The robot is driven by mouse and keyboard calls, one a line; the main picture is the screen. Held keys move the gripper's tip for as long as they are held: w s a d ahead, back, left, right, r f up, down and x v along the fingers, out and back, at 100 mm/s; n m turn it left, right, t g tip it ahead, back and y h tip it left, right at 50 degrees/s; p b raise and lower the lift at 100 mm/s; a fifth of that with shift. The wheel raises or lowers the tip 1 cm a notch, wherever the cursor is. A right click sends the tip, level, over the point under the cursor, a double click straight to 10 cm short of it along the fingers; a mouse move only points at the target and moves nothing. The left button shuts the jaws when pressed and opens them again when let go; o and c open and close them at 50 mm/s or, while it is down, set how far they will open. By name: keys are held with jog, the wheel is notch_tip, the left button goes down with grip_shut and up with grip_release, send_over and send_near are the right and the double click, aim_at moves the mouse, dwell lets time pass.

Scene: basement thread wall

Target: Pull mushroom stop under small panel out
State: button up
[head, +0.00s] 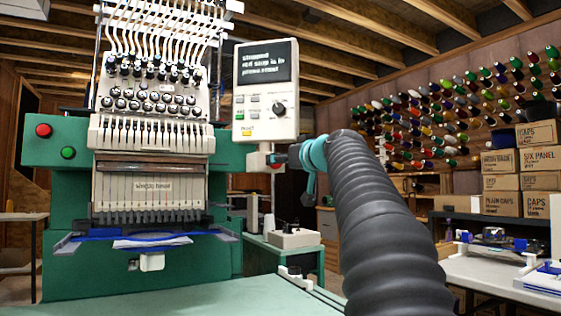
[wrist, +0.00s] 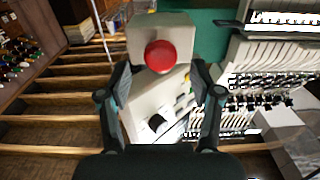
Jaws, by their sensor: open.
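The red mushroom stop (wrist: 160,57) sits on a pale box (wrist: 150,27) in the wrist view. In the head view, a bit of its red edge (head: 273,161) shows beneath the small control panel (head: 266,92), with most of it hidden. My gripper (wrist: 159,72) is open, with one finger on each side of the red cap and a visible gap to both. In the head view my gripper (head: 284,159) is seen partly, close to the right of the stop, behind my arm. The panel also shows in the wrist view (wrist: 165,110), behind the fingers.
A green embroidery machine (head: 60,185) stands left of the panel, with a separate red button (head: 43,130) and green button (head: 68,153). A worktable (head: 500,270) is at right. Cardboard boxes (head: 537,134) and a thread wall (head: 460,100) are behind.

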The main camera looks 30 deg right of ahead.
jog(key=s, duration=1)
jog(key=shift+d, duration=0.15)
jog(key=s+a+f+m+g+y+p, duration=0.1)
jog(key=s+a+f+g+p, duration=0.15)
jog(key=a+f, duration=0.7)
jog(key=s+a+f+g+p, duration=0.1)
jog(key=s+a+f+g, duration=0.4)
jog(key=f, duration=0.8)
jog(key=s+a+f+g+p, duration=0.1)
jog(key=s+a+f+g, duration=0.1)
jog(key=s+f, duration=0.6)
jog(key=s+a+f+g+h+p, duration=0.1)
jog(key=s+a+f+g, duration=0.2)
jog(key=s+f, duration=0.4)
notch_tip(320, 180, down, 9)
jog(key=shift+s+a+r+n+h, duration=0.1)
jog(key=shift+s+a+n+h, duration=0.25)
jog(key=shift+a, duration=0.1)
